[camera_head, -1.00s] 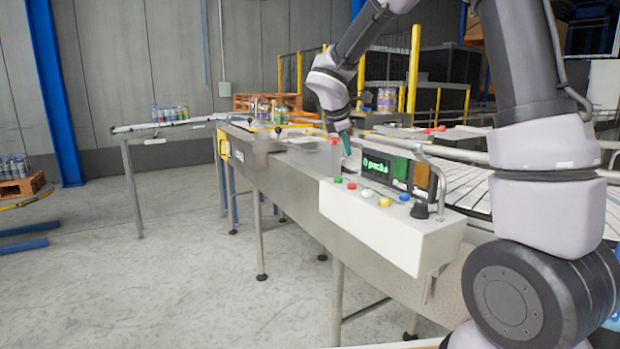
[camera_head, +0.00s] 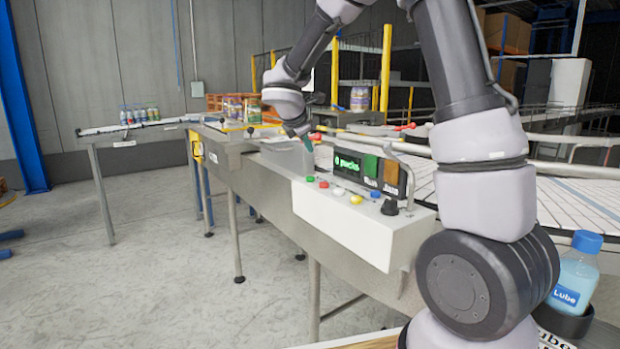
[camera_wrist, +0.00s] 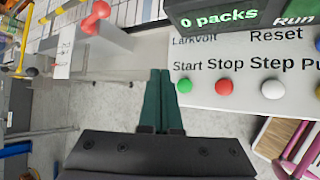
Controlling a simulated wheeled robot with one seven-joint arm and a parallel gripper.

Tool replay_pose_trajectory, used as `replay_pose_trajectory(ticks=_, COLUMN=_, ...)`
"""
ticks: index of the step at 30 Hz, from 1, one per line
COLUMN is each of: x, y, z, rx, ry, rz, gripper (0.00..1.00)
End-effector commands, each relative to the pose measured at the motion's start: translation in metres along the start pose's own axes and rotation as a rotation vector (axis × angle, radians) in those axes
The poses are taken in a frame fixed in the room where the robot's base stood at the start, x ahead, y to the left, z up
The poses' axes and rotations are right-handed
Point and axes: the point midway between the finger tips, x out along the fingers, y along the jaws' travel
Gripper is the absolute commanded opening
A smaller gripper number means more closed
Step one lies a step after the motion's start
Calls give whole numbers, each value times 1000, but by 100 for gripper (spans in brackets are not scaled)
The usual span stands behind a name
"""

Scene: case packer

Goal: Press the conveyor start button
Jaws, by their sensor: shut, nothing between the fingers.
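The green Start button (camera_wrist: 184,86) is the leftmost of a row on the white control panel (camera_wrist: 240,98) in the wrist view, under the label "Start". A red Stop button (camera_wrist: 224,87) sits to its right. My gripper (camera_wrist: 160,72) is shut and empty, its green fingertips just left of the Start button in that picture and apart from it. In the head view, the green button (camera_head: 310,179) is on the panel's top at its far left end, and my gripper (camera_head: 307,143) points down above and behind it.
A display (camera_head: 355,168) reading "0 packs" stands behind the buttons. A yellow button (camera_head: 355,199), a blue button (camera_head: 375,193) and a black knob (camera_head: 390,207) lie farther right. A metal handle (camera_head: 408,165) curves beside the display. A blue Lube bottle (camera_head: 574,275) stands at right.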

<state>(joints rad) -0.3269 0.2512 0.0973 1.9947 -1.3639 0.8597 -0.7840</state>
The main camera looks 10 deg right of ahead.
Motion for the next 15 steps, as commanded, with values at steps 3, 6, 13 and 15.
replay_pose_trajectory(ticks=3, x=13, y=-10, z=-10, rx=-3, ry=0, rz=-2, gripper=0)
replay_pose_trajectory(ticks=6, x=22, y=-17, z=-16, rx=-3, ry=0, rz=-3, gripper=0)
replay_pose_trajectory(ticks=13, x=37, y=-27, z=-27, rx=0, ry=0, rz=-1, gripper=0)
replay_pose_trajectory(ticks=15, x=39, y=-28, z=-28, rx=0, ry=0, rz=-1, gripper=0)
